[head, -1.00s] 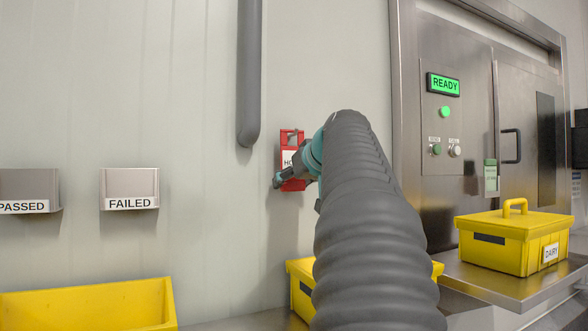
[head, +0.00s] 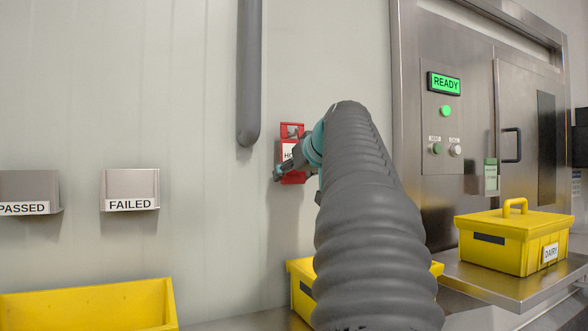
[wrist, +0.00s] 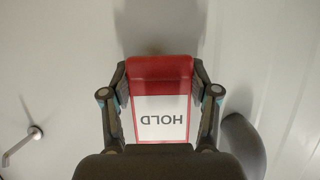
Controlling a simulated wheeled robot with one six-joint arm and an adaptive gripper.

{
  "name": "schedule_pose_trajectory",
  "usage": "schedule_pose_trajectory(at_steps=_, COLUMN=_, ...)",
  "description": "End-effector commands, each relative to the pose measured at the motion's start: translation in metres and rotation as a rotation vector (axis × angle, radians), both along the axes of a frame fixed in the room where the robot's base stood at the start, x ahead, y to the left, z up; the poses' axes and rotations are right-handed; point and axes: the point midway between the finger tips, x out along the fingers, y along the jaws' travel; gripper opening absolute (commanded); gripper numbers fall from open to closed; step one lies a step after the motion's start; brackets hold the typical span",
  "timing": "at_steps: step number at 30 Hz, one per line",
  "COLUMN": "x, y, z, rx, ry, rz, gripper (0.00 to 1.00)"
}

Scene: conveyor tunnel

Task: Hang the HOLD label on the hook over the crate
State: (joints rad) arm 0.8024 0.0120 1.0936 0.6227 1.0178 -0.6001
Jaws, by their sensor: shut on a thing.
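The HOLD label is a red tag with a white panel. In the head view the HOLD label (head: 291,177) hangs in front of the pale wall, left of my arm. My gripper (head: 280,172) is shut on it. In the wrist view the label (wrist: 160,67) sits upside down between both fingers of my gripper (wrist: 160,95). A metal hook (wrist: 22,145) on the wall shows at the lower left of the wrist view, apart from the label. I cannot make out the hook in the head view. A yellow crate (head: 298,270) stands below, partly hidden by my arm.
A grey pipe (head: 249,75) runs down the wall left of the label. PASSED (head: 28,188) and FAILED (head: 130,188) holders are further left, above a yellow bin (head: 90,300). A DAIRY crate (head: 510,240) stands right, before a steel door marked READY (head: 444,83).

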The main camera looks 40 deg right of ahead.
Motion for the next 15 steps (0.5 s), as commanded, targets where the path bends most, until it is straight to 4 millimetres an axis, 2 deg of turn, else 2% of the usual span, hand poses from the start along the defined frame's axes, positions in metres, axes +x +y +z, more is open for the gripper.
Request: schedule_pose_trajectory(at_steps=15, x=-0.025, y=0.006, z=0.0, rx=-0.001, ry=-0.002, rz=-0.001, gripper=0.0)
